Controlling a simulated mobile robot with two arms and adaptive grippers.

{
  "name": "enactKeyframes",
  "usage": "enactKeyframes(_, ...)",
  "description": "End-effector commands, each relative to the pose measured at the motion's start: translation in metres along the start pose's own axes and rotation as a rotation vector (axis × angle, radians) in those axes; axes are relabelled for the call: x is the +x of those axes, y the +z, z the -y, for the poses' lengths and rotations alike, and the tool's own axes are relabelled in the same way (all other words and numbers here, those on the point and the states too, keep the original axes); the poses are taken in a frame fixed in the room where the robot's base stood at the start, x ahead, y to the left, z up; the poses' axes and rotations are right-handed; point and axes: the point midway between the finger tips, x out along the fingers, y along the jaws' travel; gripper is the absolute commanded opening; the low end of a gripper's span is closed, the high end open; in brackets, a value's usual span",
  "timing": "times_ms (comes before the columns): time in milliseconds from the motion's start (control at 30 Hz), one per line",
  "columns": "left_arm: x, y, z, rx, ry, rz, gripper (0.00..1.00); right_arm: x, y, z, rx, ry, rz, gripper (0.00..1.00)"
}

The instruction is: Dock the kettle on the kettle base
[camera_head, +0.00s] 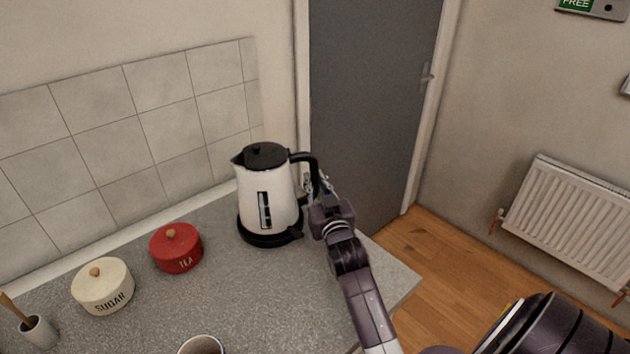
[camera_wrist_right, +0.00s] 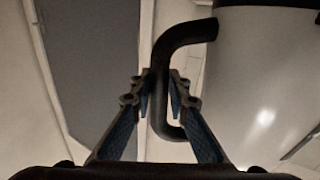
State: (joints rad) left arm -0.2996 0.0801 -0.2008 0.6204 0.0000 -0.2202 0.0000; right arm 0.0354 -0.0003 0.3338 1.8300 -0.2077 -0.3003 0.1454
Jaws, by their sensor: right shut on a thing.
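The white kettle (camera_head: 268,200) with black lid and black handle stands upright near the back right of the grey counter, spout to the left. It sits at the black kettle base (camera_head: 262,238); I cannot tell whether it is fully seated. My right gripper (camera_head: 318,190) is at the handle on the kettle's right side. In the right wrist view the two fingers of my right gripper (camera_wrist_right: 160,95) are closed around the black handle (camera_wrist_right: 163,75), with the white kettle body (camera_wrist_right: 265,80) to the right. My left gripper is not in view.
A red tea pot with lid (camera_head: 177,248) and a cream sugar pot (camera_head: 103,286) stand left of the kettle. A mug (camera_head: 201,345) is at the front edge of the picture. A tiled wall (camera_head: 150,120) is behind. The counter (camera_head: 235,300) is clear in front of the kettle.

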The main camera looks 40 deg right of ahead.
Motion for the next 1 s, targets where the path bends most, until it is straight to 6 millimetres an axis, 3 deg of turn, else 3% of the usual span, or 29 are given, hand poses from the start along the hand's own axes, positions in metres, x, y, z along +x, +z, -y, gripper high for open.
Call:
enactKeyframes(33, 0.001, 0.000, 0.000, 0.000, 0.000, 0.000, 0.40, 0.001, -0.006, 0.000, 0.008, -0.001, -0.015, 0.00)
enactKeyframes(567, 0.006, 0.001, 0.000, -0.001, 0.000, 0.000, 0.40, 0.001, 0.004, 0.001, 0.007, -0.001, -0.014, 0.00)
enactKeyframes(600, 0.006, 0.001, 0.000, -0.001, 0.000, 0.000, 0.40, 0.001, 0.003, 0.001, 0.007, -0.001, -0.014, 0.17)
enactKeyframes(667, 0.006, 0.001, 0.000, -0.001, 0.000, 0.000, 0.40, 0.001, 0.004, 0.001, 0.006, -0.001, -0.012, 0.23)
enactKeyframes(1000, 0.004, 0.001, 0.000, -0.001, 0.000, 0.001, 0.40, -0.004, 0.013, 0.000, -0.003, 0.000, 0.009, 0.23)
